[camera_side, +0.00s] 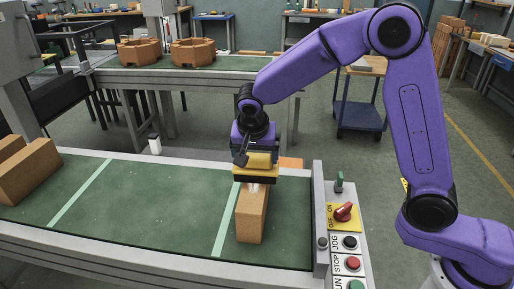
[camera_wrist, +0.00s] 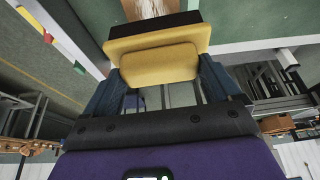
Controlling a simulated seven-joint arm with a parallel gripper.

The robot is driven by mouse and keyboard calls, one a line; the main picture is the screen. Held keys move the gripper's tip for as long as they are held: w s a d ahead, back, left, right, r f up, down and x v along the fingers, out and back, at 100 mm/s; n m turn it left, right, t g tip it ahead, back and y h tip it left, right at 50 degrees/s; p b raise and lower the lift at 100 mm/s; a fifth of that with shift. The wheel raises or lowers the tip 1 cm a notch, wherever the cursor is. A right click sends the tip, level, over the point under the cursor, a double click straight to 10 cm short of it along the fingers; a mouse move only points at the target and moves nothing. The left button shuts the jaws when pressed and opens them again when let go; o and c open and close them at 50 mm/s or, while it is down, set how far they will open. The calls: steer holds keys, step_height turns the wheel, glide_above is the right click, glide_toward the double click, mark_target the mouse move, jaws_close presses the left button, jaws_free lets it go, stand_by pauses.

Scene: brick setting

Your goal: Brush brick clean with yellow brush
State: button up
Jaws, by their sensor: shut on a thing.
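My gripper (camera_side: 257,150) points down over the right end of the conveyor, and its fingers (camera_wrist: 164,92) also show in the wrist view. It is shut on the yellow brush (camera_side: 256,165), whose yellow body (camera_wrist: 160,64) fills the space between the fingers. A tan brick (camera_side: 252,216) lies on the green belt directly under the brush. Pale marks show at the brick's far end, just below the brush. The brick's end (camera_wrist: 147,8) shows at the top of the wrist view.
More bricks (camera_side: 27,172) lie at the belt's left end. The green belt (camera_side: 140,210) between them is clear. A control panel (camera_side: 345,240) with a red switch and buttons stands right of the brick. A second conveyor (camera_side: 180,72) behind carries brown blocks (camera_side: 194,51).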

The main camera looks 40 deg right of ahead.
steer(key=shift+s+a, duration=1.95)
steer(key=shift+w+d, duration=4.4)
steer(key=shift+d, duration=0.05)
step_height(320, 180, up, 8)
